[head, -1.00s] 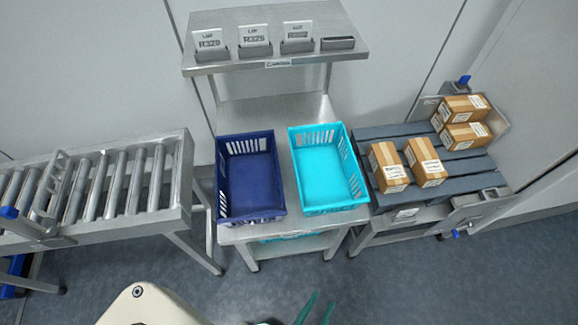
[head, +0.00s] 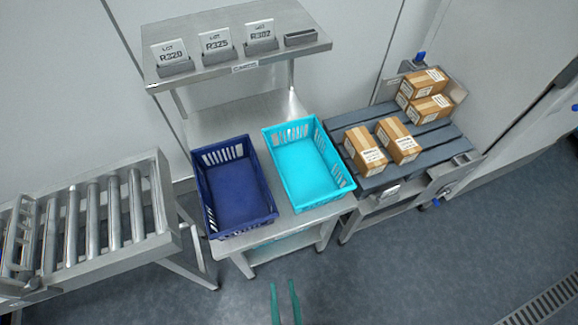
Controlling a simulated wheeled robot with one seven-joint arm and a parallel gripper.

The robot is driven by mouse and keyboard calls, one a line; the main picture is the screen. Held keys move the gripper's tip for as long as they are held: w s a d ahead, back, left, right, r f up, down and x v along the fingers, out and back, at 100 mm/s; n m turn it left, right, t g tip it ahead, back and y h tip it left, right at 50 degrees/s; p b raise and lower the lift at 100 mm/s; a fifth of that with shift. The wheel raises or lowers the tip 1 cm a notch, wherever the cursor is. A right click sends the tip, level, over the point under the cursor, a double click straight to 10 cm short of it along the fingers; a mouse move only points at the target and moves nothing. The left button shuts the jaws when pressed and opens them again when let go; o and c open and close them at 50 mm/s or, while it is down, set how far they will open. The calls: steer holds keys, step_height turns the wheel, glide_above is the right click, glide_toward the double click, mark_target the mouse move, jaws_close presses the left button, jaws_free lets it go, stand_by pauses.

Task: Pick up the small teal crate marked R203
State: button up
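A bright cyan-teal crate (head: 350,187) stands empty on the steel table, right of a dark blue crate (head: 272,214). I see no R203 mark on it. Part of another teal item (head: 282,243) shows on the lower shelf under the table, mostly hidden. The two green fingers of my gripper (head: 285,292) are at the bottom edge, apart from each other with floor showing between them. The gripper is empty and in front of the table, touching no crate.
The upper shelf (head: 215,72) bears lot cards reading R320, R325 and a third I read as R302 or R307, plus an empty holder (head: 300,37). A roller conveyor (head: 160,215) stands left. A slatted bench (head: 432,142) with several cartons (head: 365,150) stands right. Floor in front is clear.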

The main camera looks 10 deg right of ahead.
steer(key=w+d+f+m+g+h, duration=0.1)
steer(key=w+d+m+h, duration=0.1)
steer(key=w+d, duration=0.6)
steer(key=w+d+f+m+g+h, duration=0.1)
steer(key=w+d+f+m+h, duration=0.2)
steer(key=d, duration=0.8)
steer(key=w+d+m+g+h, duration=0.1)
steer(key=w+d+h, duration=0.1)
steer(key=w+d, duration=0.65)
steer(key=w+d+r+m+g+h, duration=0.25)
steer(key=w+d+m, duration=0.25)
steer(key=w+m, duration=0.3)
steer(key=w+a+r+m+g+y, duration=0.3)
steer(key=w+a+r+m+g, duration=0.15)
steer(key=w+a+m, duration=0.65)
steer(key=a+m+g+y, duration=0.1)
steer(key=a+m, duration=0.2)
steer(key=a, duration=0.3)
steer(key=a+f+m+g+y, duration=0.1)
steer(key=a+m+g+y, duration=0.1)
steer(key=a, duration=0.3)
steer(key=s+a+f+m+g+y, duration=0.1)
steer(key=a+m+y, duration=0.1)
steer(key=a, duration=0.4)
steer(key=shift+a+f+m+g, duration=0.2)
steer(key=shift+a+m+g, duration=0.15)
steer(key=shift+m, duration=0.45)
steer(key=f, duration=0.7)
steer(key=d+f, duration=0.1)
steer(key=f, duration=0.3)
